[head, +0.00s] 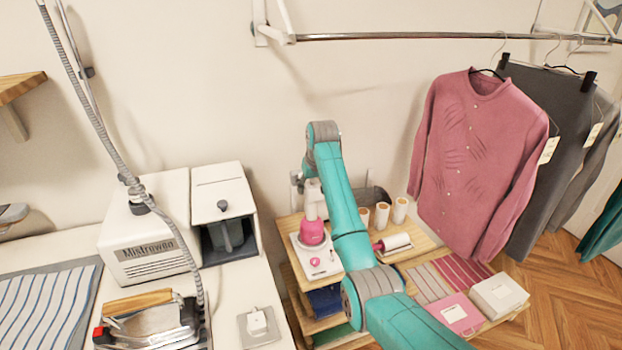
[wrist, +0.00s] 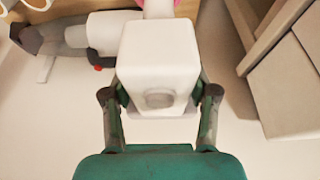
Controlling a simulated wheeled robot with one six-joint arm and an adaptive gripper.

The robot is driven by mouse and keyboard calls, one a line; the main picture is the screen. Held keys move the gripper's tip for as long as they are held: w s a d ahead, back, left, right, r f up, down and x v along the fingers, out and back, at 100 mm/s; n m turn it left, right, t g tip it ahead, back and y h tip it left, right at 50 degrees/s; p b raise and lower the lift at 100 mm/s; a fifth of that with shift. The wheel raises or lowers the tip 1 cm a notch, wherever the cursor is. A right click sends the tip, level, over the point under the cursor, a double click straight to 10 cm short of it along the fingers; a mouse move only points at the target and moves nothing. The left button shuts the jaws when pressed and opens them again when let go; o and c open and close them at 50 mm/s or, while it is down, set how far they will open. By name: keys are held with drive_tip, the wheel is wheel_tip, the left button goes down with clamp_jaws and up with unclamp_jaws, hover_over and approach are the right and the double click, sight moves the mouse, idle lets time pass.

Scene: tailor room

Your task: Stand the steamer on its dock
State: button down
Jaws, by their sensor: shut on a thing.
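The steamer is white above with a rounded pink lower part (head: 312,232), and it looks roughly upright in the head view. Its white body (wrist: 160,62) fills the middle of the wrist view, with a round grey spot on the near face. My gripper (wrist: 160,96) is shut on this white body, one finger on each side. The dock looks to be the white plate with a pink knob (head: 318,262) on the wooden cart. The pink part overlaps the dock in the head view; I cannot tell whether they touch. My arm hides part of this area.
The wooden cart (head: 430,248) also holds white spools (head: 382,214), a roller (head: 393,243), folded striped cloth (head: 452,275) and boxes (head: 498,295). A pink shirt (head: 478,170) hangs at right. A white machine (head: 150,235) and an iron (head: 150,322) stand at left.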

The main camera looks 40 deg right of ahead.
drive_tip(key=shift+f, duration=0.2)
drive_tip(key=shift+c, duration=1.5)
unclamp_jaws()
drive_tip(key=shift+f, duration=0.2)
drive_tip(key=shift+r, duration=0.15)
drive_tip(key=v, duration=1.2)
drive_tip(key=shift+s, duration=0.15)
